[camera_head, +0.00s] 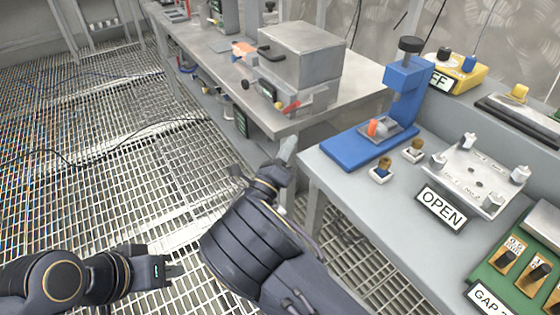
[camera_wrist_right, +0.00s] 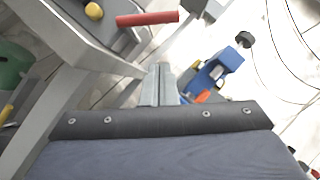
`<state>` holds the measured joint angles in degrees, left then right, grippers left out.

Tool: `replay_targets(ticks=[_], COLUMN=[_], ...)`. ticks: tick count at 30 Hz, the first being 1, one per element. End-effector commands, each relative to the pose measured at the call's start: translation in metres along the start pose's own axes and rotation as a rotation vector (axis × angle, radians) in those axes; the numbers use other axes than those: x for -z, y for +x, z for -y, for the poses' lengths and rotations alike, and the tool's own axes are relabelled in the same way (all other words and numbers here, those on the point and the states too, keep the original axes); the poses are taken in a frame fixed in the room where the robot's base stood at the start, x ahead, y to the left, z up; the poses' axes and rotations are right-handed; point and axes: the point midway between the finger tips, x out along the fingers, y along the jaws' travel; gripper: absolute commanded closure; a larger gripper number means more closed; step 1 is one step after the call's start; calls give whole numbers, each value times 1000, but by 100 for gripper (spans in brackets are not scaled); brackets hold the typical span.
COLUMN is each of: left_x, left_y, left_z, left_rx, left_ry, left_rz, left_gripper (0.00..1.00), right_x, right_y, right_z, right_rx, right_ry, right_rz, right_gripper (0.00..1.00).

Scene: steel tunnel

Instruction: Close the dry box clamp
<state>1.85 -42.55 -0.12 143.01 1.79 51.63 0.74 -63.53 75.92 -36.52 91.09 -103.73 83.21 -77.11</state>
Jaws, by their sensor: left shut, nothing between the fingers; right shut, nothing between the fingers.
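The dry box (camera_head: 302,55) is a grey metal box with a black handle on its lid, standing on the far bench. Its red clamp lever (camera_head: 306,100) sticks out low at the front near the bench corner. In the right wrist view a red bar (camera_wrist_right: 148,18), seemingly this lever, lies above and just left of the fingertips. My right gripper (camera_head: 288,146) is shut and empty, in front of the bench corner and apart from the lever. Its closed fingers show in the wrist view (camera_wrist_right: 160,82). My left gripper (camera_head: 178,271) is shut and empty, low over the grating.
The near bench (camera_head: 330,178) on the right holds a blue press (camera_head: 400,95), an OPEN sign (camera_head: 441,208), a white plate with posts (camera_head: 480,178) and a green switch panel (camera_head: 515,275). A gap separates the two benches. The grated floor (camera_head: 100,170) at left is clear except for a cable.

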Motion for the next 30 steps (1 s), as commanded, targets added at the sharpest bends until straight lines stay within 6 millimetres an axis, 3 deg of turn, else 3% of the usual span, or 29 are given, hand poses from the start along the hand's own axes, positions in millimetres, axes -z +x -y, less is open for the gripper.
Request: replay_targets(ticks=[3,10,30], left_x=[-1,-2,2], left_y=[2,4,-4], left_z=[1,2,-2], left_rx=[0,0,0], left_ry=[0,0,0], left_rz=[0,1,1], left_gripper=[100,100,100], right_x=[1,-22,-31], right_y=[26,48,55], right_z=[0,0,3], right_rx=[3,0,-12], right_ry=[1,4,-17], right_rz=[-3,-1,0], right_gripper=[100,100,100])
